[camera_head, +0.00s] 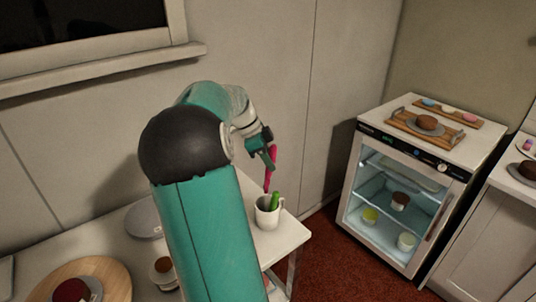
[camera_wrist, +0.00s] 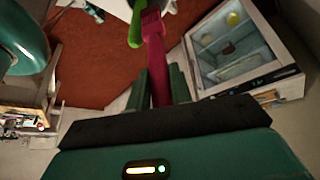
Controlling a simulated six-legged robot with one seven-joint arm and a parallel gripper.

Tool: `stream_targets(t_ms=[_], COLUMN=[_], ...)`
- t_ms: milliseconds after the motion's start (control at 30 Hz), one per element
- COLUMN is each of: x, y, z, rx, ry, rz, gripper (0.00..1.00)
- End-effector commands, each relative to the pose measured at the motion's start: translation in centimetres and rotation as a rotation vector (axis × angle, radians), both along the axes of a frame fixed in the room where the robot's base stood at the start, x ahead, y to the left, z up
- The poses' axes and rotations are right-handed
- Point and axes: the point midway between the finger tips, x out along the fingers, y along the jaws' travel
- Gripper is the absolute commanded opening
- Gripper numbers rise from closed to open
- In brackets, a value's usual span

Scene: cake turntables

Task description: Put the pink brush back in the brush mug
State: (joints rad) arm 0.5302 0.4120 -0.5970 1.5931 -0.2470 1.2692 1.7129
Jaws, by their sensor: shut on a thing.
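The pink brush (camera_head: 269,178) hangs near upright from my gripper (camera_head: 268,157), its lower end close above the mug's rim. I cannot tell whether its tip is inside the opening. The white brush mug (camera_head: 266,217) stands near the table's right end, handle to the right. A green brush (camera_head: 275,199) stands in it. In the wrist view my gripper (camera_wrist: 161,88) is shut on the pink brush (camera_wrist: 155,48), with the green brush (camera_wrist: 136,25) just left of it. The mug is hard to make out there.
The white table (camera_head: 287,240) ends just right of the mug. A grey disc (camera_head: 144,218) and a wooden turntable (camera_head: 113,275) are at left. A glass-door fridge (camera_head: 395,198) with a wooden board (camera_head: 401,125) on top stands at right, across a strip of red floor (camera_head: 330,258).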

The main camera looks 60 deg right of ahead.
Motion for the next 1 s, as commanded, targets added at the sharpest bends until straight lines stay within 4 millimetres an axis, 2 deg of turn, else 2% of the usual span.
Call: stream_targets(t_ms=[1000], x=[0.2], y=[-0.1], z=[-7.3], rx=[-0.002], ry=[-0.001], rz=[-0.004], gripper=[0.00])
